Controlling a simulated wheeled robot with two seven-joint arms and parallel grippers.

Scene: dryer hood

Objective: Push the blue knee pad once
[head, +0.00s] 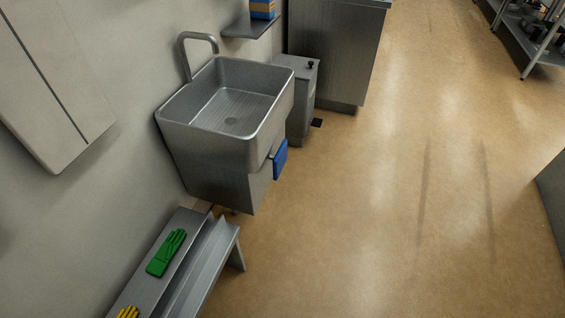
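The blue knee pad (280,160) sits low on the right-hand front side of the steel sink (252,149), below its basin. It shows as a small upright blue panel, seen at a steep angle. The sink stands against the wall, with a bent tap (197,40) at its back. Neither of my grippers is in the head view, and nothing touches the pad.
A low steel bench (228,240) with a green glove (166,253) and a yellow glove (128,312) stands nearer along the wall. A steel bin (300,100) and cabinet (335,50) stand beyond the sink. The brown floor (380,200) to the right is clear.

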